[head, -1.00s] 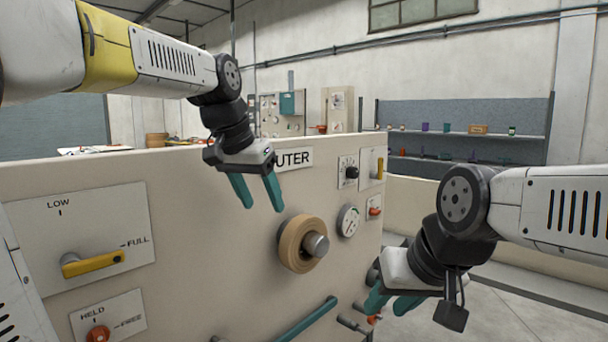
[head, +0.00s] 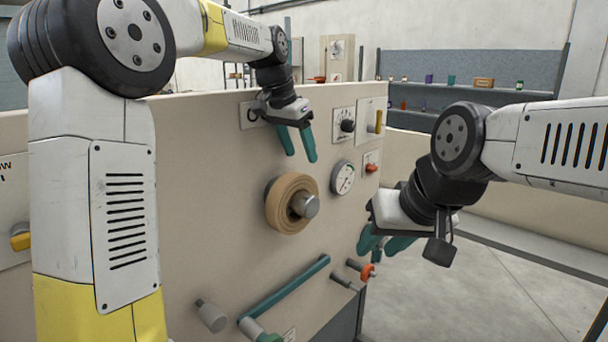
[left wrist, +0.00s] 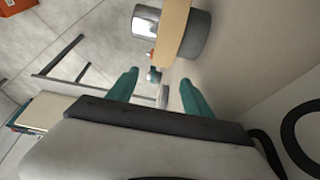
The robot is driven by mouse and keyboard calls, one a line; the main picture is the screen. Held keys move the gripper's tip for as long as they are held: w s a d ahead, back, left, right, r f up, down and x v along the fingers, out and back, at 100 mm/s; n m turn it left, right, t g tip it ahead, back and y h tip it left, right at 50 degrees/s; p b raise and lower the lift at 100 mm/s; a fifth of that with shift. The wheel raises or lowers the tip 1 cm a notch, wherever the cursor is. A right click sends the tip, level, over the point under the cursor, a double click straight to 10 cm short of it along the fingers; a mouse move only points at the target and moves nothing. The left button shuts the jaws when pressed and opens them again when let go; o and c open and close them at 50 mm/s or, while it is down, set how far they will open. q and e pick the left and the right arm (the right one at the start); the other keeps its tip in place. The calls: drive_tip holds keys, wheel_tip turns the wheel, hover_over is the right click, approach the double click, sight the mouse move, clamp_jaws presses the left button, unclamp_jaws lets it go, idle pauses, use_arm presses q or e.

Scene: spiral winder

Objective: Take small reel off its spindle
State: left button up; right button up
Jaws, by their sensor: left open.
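The small reel (head: 285,207) is a tan ring of wound material on a grey metal spindle (head: 306,206) that sticks out of the cream panel. The reel also shows at the top of the left wrist view (left wrist: 170,34), with the spindle's shiny end (left wrist: 145,21) beside it. My left gripper (head: 299,158) is open and empty, its teal fingers pointing down just above the reel, apart from it. Its fingers also show in the left wrist view (left wrist: 158,92). My right gripper (head: 384,250) hangs at the panel's right side; its teal fingers look apart, with nothing visible between them.
A gauge (head: 343,177), a black knob (head: 348,126) and a red knob (head: 371,168) sit right of the reel. A teal bar (head: 285,294) and a grey peg (head: 211,315) project below. Open floor (head: 470,300) lies at the right.

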sight(307, 178)
use_arm(q)
drive_tip(key=x, duration=0.8)
drive_tip(key=shift+s+a+f, duration=0.1)
drive_tip(key=shift+f, duration=0.35)
drive_tip(key=shift+c, duration=0.2)
clamp_jaws()
drive_tip(key=c, duration=0.8)
unclamp_jaws()
clamp_jaws()
drive_tip(key=shift+r, duration=0.1)
